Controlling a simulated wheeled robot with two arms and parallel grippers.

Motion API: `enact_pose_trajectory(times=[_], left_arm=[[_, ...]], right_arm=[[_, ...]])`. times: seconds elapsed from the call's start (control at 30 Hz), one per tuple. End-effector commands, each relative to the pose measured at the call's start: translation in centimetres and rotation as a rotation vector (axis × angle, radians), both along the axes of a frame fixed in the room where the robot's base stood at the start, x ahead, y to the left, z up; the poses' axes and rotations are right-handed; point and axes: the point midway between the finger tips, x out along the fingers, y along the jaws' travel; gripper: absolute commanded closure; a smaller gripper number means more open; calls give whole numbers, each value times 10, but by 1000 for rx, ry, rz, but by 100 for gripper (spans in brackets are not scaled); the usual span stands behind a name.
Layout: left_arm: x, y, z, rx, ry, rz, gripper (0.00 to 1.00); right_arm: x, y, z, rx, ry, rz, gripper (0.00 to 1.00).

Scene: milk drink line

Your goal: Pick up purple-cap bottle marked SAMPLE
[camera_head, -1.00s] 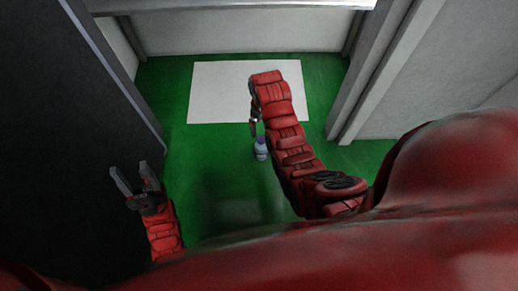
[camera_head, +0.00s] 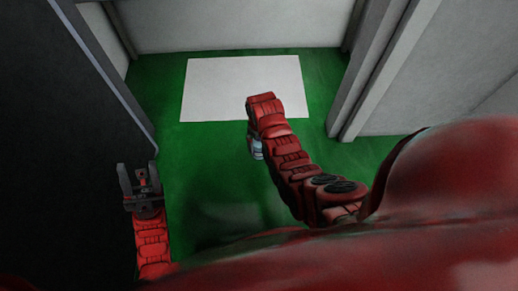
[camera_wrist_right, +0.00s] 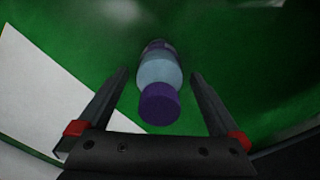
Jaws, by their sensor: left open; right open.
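The purple-cap bottle (camera_wrist_right: 159,75) stands on the green floor between the spread fingers of my right gripper (camera_wrist_right: 160,100) in the right wrist view. Its purple cap is nearest the camera, and neither finger appears to touch it. I cannot read the marking. In the head view the bottle (camera_head: 257,151) is mostly hidden behind my right arm, with a pale part showing. My left gripper (camera_head: 137,168) is open and empty at the left, away from the bottle.
A white rectangular sheet (camera_head: 220,90) lies on the green floor (camera_head: 200,160) beyond the bottle. A dark panel (camera_head: 70,130) rises on the left, close to my left gripper. A grey wall and post (camera_head: 375,70) bound the right. Green floor between my arms is clear.

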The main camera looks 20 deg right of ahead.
Motion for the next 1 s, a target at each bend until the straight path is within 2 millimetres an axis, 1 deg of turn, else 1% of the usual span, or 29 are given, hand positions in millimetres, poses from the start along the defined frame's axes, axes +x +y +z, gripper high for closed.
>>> enact_pose_trajectory(times=[0.13,0.17,0.2,0.27,0.3,0.37,0.4,0.57,0.7,1.0], left_arm=[[0,0,1,0,1,-1,50],[0,0,1,0,1,-1,50],[0,0,1,0,1,-1,50],[0,0,1,0,1,-1,50],[0,0,1,0,1,-1,50],[0,0,1,0,1,-1,50],[0,0,1,0,1,-1,50],[0,0,1,0,1,-1,50],[0,0,1,0,1,-1,50],[0,0,1,0,2,0,50]], right_arm=[[1,0,2,0,-2,0,0],[1,0,2,0,-2,0,2],[1,0,2,0,-2,0,9],[1,0,2,0,-2,0,20],[1,0,2,0,-2,0,27],[1,0,2,1,-3,0,38],[1,0,2,1,-3,0,45],[1,0,2,0,-4,0,74],[1,0,2,0,-4,0,99],[2,0,2,0,-4,0,100]])
